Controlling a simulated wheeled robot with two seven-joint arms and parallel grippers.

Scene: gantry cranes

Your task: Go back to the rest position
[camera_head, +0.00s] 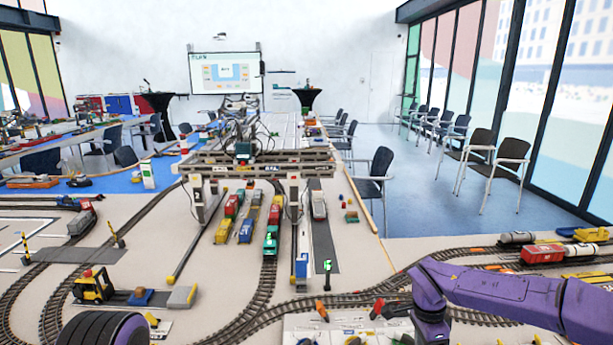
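My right arm (510,297) comes in from the right edge as a purple link. It bends down at its left end and leaves the picture at the bottom, so the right gripper is out of sight. A dark round part with purple edges (105,330) at the bottom left appears to be part of my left arm. The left gripper is not visible.
A gantry crane (258,165) stands over tracks with a train (271,240). A yellow forklift (93,287) is at the lower left. Chairs (378,175) stand beyond the table's right edge.

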